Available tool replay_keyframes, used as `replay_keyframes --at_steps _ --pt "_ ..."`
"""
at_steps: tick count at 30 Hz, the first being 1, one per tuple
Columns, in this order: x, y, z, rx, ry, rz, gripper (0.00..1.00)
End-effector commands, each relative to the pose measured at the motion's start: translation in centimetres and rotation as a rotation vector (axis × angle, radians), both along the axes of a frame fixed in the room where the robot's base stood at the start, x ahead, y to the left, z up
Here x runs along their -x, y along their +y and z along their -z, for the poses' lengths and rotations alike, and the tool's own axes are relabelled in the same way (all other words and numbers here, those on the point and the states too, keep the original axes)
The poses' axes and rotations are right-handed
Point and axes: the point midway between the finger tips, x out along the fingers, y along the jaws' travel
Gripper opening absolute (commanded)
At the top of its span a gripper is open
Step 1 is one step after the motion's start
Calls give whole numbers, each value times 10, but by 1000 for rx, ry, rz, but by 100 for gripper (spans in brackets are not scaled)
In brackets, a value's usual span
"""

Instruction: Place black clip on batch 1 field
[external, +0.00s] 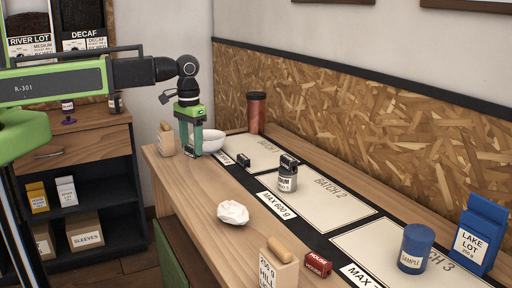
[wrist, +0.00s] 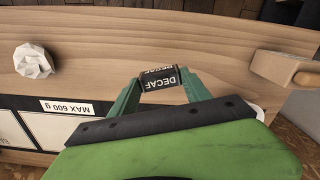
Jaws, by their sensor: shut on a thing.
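My gripper (external: 190,153) is above the near-left part of the wooden counter, in front of the white bowl. In the wrist view my gripper (wrist: 160,88) is shut on a small black block (wrist: 160,80) with white DECAF labels, which may be the black clip. The held block is not clear in the external view. The leftmost pale field (external: 262,153), to the right of my gripper, appears to be batch 1; its printed name is mostly hidden. A small dark object (external: 243,160) lies on it, too small to identify. The batch 2 field (external: 338,203) is beside it.
The white bowl (external: 212,140) and a scoop-topped block (external: 166,142) are close to my gripper. A copper canister (external: 256,113) stands behind. Crumpled paper (external: 233,212) and a red HOUSE block (external: 318,264) lie nearer the front.

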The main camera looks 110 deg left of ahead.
Motion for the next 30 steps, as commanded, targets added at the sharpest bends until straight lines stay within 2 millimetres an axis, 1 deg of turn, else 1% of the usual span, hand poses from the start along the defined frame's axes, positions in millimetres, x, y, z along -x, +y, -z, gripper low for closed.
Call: replay_keyframes --at_steps 1,5,6,8,9,11,12,14,15,18,21,22,24,27,29,30 --pt "-31 2 -4 0 0 4 18" --pt "-97 -13 -10 0 0 21 18" --pt "-118 -22 -13 0 0 32 18" --pt "-150 -38 -16 0 0 57 18" --pt "-172 -51 -18 0 0 76 18" --pt "-201 -73 -21 0 0 113 18" --pt "-218 -89 -23 0 0 140 18" --pt "-238 -112 -26 0 0 180 18" --pt "-248 -128 -27 0 0 204 18" --pt "-262 -162 -30 0 0 252 18" --pt "-267 -184 -32 0 0 283 18" --pt "-269 -189 -32 0 0 289 18" --pt "-270 -194 -32 0 0 296 18" --pt "-270 -195 -31 0 0 298 18" --pt "-271 -191 -27 0 0 297 18" --pt "-273 -185 -22 0 0 296 18"
